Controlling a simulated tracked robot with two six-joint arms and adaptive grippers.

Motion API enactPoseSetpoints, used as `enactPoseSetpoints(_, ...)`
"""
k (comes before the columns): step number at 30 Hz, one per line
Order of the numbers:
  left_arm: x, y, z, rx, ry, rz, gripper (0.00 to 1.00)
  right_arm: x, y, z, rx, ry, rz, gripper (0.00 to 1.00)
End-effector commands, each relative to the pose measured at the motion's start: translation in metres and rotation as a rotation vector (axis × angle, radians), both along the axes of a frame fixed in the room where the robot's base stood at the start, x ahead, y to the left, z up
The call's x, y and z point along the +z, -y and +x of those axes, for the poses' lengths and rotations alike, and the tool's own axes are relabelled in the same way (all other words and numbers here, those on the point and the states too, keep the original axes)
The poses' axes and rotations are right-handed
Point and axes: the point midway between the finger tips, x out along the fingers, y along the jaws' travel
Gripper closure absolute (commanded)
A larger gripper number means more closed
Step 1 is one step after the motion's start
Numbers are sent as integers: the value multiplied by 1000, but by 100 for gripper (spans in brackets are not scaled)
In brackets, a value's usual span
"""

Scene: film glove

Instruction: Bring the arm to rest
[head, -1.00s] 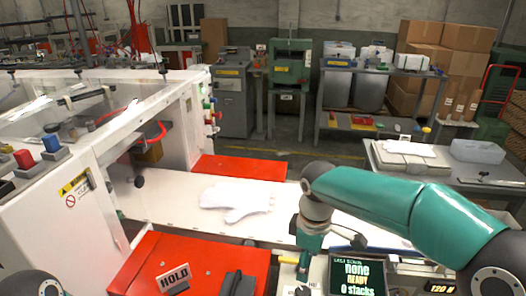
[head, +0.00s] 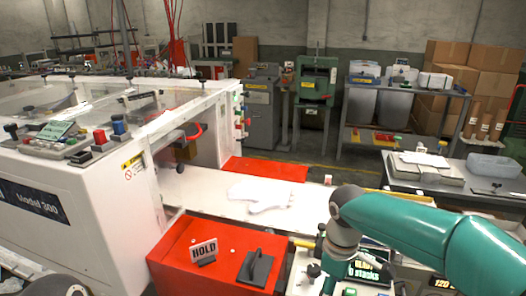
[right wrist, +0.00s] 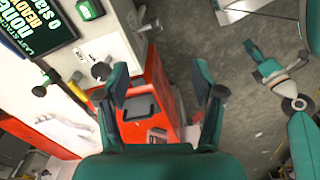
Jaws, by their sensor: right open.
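My right arm (head: 430,230), green with a dark joint, comes in from the right in the head view. Its gripper is not clearly visible there. In the right wrist view my right gripper (right wrist: 160,95) is open, its two fingers wide apart with nothing between them. A red surface and grey floor show beyond it. A white glove (head: 260,193) lies flat on the white table (head: 200,190), apart from the arm. It also shows in part in the right wrist view (right wrist: 72,130). My left gripper is not in view.
A red box (head: 185,265) with a HOLD sign (head: 203,250) and a dark handled block (head: 255,267) stands in front. A display (head: 368,268) sits below the right arm. The large white machine (head: 90,190) fills the left. Open floor (head: 325,155) lies behind.

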Motion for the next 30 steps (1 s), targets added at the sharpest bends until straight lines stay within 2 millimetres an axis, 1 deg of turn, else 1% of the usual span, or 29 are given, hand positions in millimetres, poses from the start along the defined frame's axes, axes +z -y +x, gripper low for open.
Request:
enactPoseSetpoints(1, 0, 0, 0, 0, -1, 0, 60, -7, 9, 1, -21, -15, -2, 32)
enactPoseSetpoints(3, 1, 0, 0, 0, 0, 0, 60, -20, 17, 1, -39, -46, -7, 32)
enactPoseSetpoints(7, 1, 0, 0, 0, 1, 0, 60, -47, 28, -8, -56, -118, -19, 32)
enactPoseSetpoints(11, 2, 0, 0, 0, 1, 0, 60, -79, 35, -28, -67, -214, -24, 32)
enactPoseSetpoints(14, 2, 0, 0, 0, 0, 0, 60, -109, 37, -46, -81, -284, -12, 32)
enactPoseSetpoints(17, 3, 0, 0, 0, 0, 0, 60, -145, 37, -68, -113, -351, 13, 32)
enactPoseSetpoints(18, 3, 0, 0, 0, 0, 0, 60, -162, 35, -80, -136, -379, 29, 32)
enactPoseSetpoints(20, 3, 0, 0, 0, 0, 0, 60, -190, 31, -102, -181, -420, 58, 32)
enactPoseSetpoints(21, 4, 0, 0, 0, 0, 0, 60, -211, 26, -120, -227, -447, 83, 32)
enactPoseSetpoints(23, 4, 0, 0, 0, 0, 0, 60, -242, 15, -151, -318, -481, 124, 32)
enactPoseSetpoints(24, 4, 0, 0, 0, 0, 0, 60, -259, 7, -170, -390, -494, 151, 32)
enactPoseSetpoints(27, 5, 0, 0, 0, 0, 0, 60, -288, -12, -209, -579, -497, 200, 32)
enactPoseSetpoints(30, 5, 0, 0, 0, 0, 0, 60, -304, -26, -232, -764, -456, 231, 32)
